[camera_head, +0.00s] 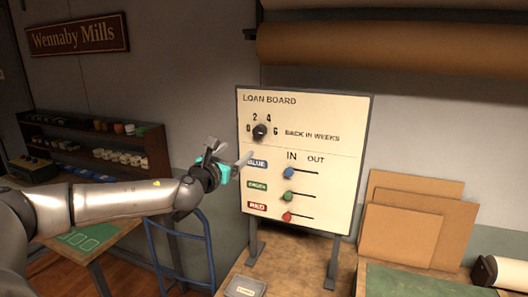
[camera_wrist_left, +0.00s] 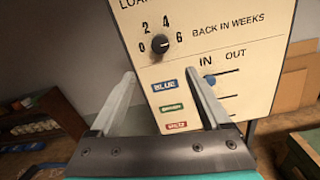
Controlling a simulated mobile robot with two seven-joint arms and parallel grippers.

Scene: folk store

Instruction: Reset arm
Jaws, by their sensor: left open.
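My left gripper (camera_head: 230,160) is open and empty in front of the left part of the loan board (camera_head: 335,160). It also shows in the left wrist view (camera_wrist_left: 165,90), its two fingers apart with the BLUE label seen between them. The board has a black dial (camera_head: 260,132) marked 0, 2, 4, 6. Below it are blue (camera_head: 289,172), green (camera_head: 288,196) and red (camera_head: 287,216) sliders, all at the IN end of their slots. In the left wrist view, a finger partly hides the slider area. My right gripper is not in view.
The board stands on a wooden table (camera_head: 300,283) with a small grey box (camera_head: 245,287) at its front. Brown panels (camera_head: 400,235) lean at right. A shelf of small goods (camera_head: 90,145) and a blue metal frame (camera_head: 180,250) are at left.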

